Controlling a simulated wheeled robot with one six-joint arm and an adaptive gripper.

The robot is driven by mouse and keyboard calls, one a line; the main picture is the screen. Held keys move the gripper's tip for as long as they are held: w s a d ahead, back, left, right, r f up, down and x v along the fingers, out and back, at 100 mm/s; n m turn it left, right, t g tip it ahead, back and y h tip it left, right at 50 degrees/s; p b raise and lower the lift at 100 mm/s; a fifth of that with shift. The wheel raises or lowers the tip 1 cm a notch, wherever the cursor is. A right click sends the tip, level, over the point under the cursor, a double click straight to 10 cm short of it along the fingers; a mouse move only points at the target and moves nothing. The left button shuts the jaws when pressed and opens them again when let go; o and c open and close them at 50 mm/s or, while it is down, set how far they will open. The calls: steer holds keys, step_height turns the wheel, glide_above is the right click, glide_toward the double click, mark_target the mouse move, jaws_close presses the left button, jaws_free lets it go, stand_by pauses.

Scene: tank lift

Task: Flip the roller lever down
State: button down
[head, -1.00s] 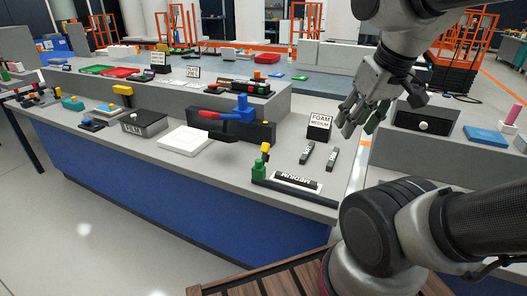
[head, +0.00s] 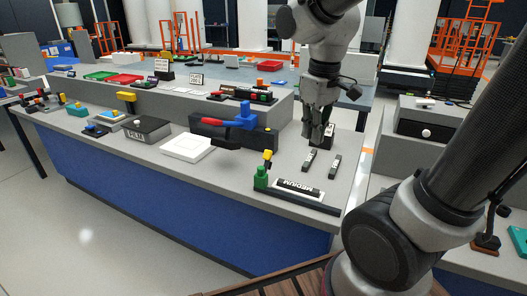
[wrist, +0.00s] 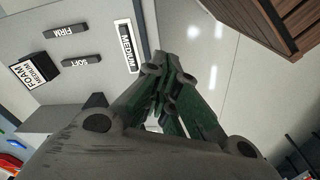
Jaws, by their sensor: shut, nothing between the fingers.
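No part is labelled as the roller lever. I cannot tell which is the roller lever. My gripper (head: 314,142) is shut and empty, pointing down to the right of both, above the bench. In the wrist view its fingers (wrist: 163,75) come together; neither lever is recognisable there.
A MEDIUM plate (head: 299,187) lies by the rail; it also shows in the wrist view (wrist: 127,45). Plates FIRM (wrist: 65,33) and SOFT (wrist: 81,60) lie near a FOAM MEDIUM block (wrist: 35,73). A white tray (head: 188,147) and FILM box (head: 146,130) stand left.

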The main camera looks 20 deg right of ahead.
steer(key=w+a+f+n, duration=0.1)
steer(key=w+a+n, duration=0.3)
steer(key=w+n, duration=0.4)
steer(key=w+a+f+n, duration=0.1)
steer(key=w+a+n, duration=0.4)
steer(key=n, duration=0.9)
steer(key=w, duration=0.3)
steer(key=shift+n+h, duration=0.4)
steer(key=shift+f, duration=0.15)
glide_toward(267, 162)
steer(key=shift+g, duration=0.3)
steer(key=s+a, duration=0.1)
steer(key=s+a+f, duration=0.1)
steer(key=a, duration=0.1)
steer(key=shift+s+a, duration=0.15)
steer(key=shift+s, duration=0.25)
steer(key=shift+w+d+f, duration=0.3)
steer(key=shift+w+f, duration=0.05)
steer(key=shift+f, duration=0.15)
steer(key=shift+w+d+f, duration=0.3)
steer(key=shift+d+f, duration=0.05)
steer(key=shift+f, duration=0.1)
steer(key=shift+w+d+f, duration=0.45)
steer(key=shift+f, duration=0.05)
steer(key=shift+w, duration=0.1)
